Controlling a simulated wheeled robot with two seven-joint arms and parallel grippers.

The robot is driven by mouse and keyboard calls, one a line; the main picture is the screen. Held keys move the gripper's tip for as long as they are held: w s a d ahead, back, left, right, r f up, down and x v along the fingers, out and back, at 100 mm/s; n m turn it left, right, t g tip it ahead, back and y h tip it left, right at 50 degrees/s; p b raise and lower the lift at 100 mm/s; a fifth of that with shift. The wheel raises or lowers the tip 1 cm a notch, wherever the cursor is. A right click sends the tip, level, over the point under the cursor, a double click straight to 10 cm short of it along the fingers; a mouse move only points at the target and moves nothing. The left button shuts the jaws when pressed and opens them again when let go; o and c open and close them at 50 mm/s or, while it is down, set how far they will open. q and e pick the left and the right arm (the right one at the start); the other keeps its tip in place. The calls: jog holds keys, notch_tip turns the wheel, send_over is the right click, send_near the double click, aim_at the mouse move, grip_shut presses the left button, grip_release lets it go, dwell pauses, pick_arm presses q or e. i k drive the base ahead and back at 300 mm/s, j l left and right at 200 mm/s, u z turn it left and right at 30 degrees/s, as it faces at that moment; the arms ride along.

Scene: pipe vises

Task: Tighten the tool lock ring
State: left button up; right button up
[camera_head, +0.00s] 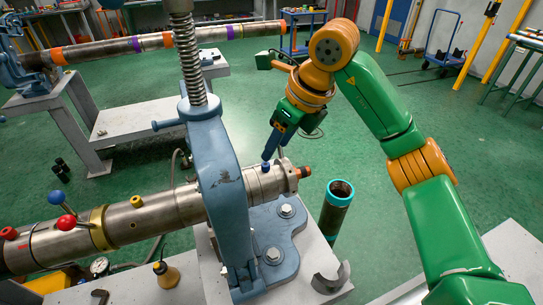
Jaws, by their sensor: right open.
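A steel cylindrical tool (158,212) lies across the near bench, clamped in a blue pipe vise (225,185) with a tall screw. The ringed silver section (268,185) to the right of the vise appears to carry the lock ring; I cannot tell its exact edges. A small blue knob or tip (265,165) shows at its top. My right gripper (268,156) comes down from above, its dark blue fingers pointing at that top. The fingers overlap in this view, so the gap between them and any contact are unclear. My left gripper is out of view.
A dark tube with a teal rim (338,203) stands upright right of the vise. A grey C-shaped piece (331,278) lies on the bench front. Blue (56,197) and red (66,222) knobs stick up at left. A second pipe (150,41) lies behind.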

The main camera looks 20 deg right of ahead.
aim_at(66, 223)
jog(key=k+j, duration=0.25)
jog(key=k, duration=0.2)
jog(key=k+j, duration=0.25)
jog(key=k, duration=0.25)
jog(key=k+j, duration=0.25)
jog(key=k, duration=0.2)
